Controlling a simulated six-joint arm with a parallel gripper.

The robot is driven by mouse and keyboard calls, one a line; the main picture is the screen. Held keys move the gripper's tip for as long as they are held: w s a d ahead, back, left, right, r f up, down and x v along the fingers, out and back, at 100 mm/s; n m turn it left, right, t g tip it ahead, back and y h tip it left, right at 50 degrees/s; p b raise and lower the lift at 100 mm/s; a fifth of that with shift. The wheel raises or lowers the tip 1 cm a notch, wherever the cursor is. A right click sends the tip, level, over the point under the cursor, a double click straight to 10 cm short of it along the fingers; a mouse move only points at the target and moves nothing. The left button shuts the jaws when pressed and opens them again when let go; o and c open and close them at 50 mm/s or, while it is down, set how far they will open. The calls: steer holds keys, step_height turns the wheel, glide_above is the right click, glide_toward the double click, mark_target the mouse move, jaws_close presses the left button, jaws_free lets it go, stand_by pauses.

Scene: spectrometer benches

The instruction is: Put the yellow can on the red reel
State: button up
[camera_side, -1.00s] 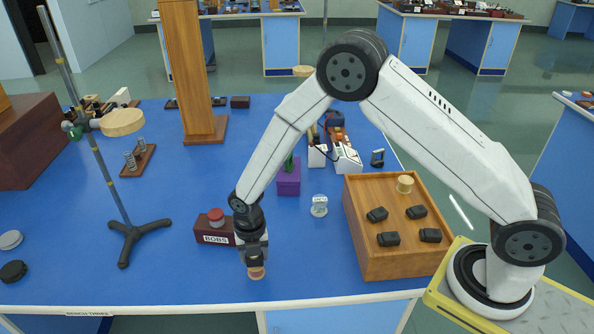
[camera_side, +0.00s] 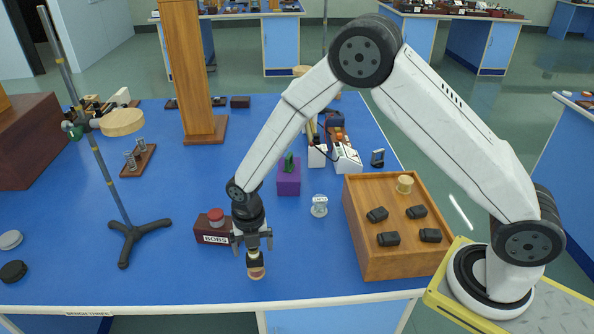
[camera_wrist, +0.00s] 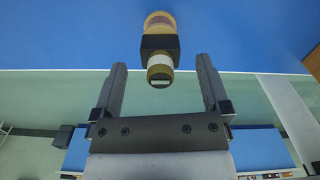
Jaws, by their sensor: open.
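An upright stack stands near the bench's front edge in the side view. Its lower part is a round, pinkish-tan piece with pale rims, apparently the red reel (camera_side: 256,273), which also shows at the top of the wrist view (camera_wrist: 159,21). On it sits a piece with a black section, a white band and a dull yellow end, apparently the yellow can (camera_wrist: 160,73); in the side view it is small and dark (camera_side: 255,259). My gripper (camera_side: 252,241) is open just above, its fingers apart on either side of the can's line and not touching it.
Behind the stack is a dark box labelled BOBS (camera_side: 212,235) with a red-topped piece (camera_side: 216,215). A wooden tray (camera_side: 377,263) holds several black pieces and a tan spool (camera_side: 405,184). A stand (camera_side: 134,236) is at left. Blue bench surface is clear left of the stack.

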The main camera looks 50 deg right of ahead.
mark_target(259, 253)
step_height(259, 253, up, 9)
steer(key=shift+r, duration=0.1)
stand_by(0.4)
stand_by(0.5)
steer(key=s+d+r+m+t, duration=0.1)
steer(key=s+d+m, duration=0.5)
steer(key=m, duration=0.8)
steer(key=s+d+r+m+t, duration=0.1)
steer(key=s+d+r+m, duration=0.2)
steer(key=m, duration=1.1)
steer(key=s+d, duration=0.3)
steer(key=s, duration=0.3)
steer(key=shift+s+d+m+t, duration=0.15)
steer(key=shift+d+m+t, duration=0.15)
steer(key=shift+d+m, duration=0.1)
